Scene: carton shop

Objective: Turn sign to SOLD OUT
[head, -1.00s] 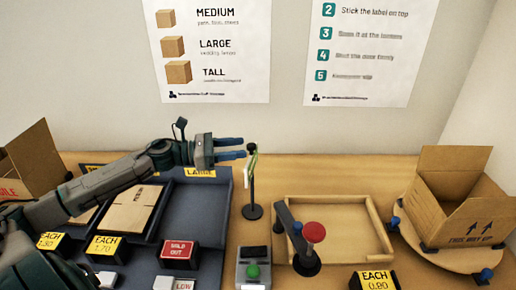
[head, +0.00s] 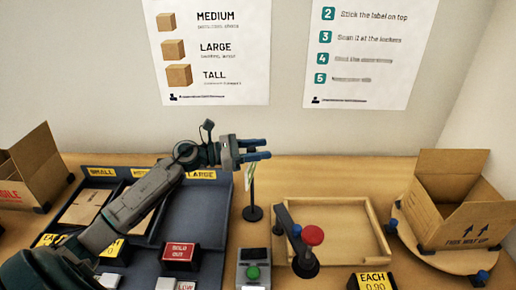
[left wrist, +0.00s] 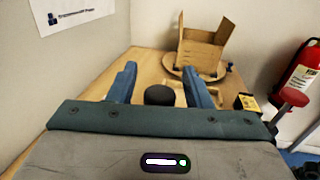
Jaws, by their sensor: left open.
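A thin sign (head: 250,172), white and green, is seen almost edge-on at the top of a dark post with a round black base (head: 252,213); I cannot read it. My left gripper (head: 264,149) is open at the top of this post, its fingers pointing right. In the left wrist view the open fingers (left wrist: 160,78) have a dark round thing (left wrist: 160,95) showing between them; I cannot tell whether anything touches. My right gripper is not seen.
A card reader with a green button (head: 252,272) stands before the post. A red-knobbed lever (head: 313,236) stands by a wooden tray (head: 345,208). An open carton (head: 459,213) sits on a turntable at right, another carton (head: 30,168) at left. The wall is close behind.

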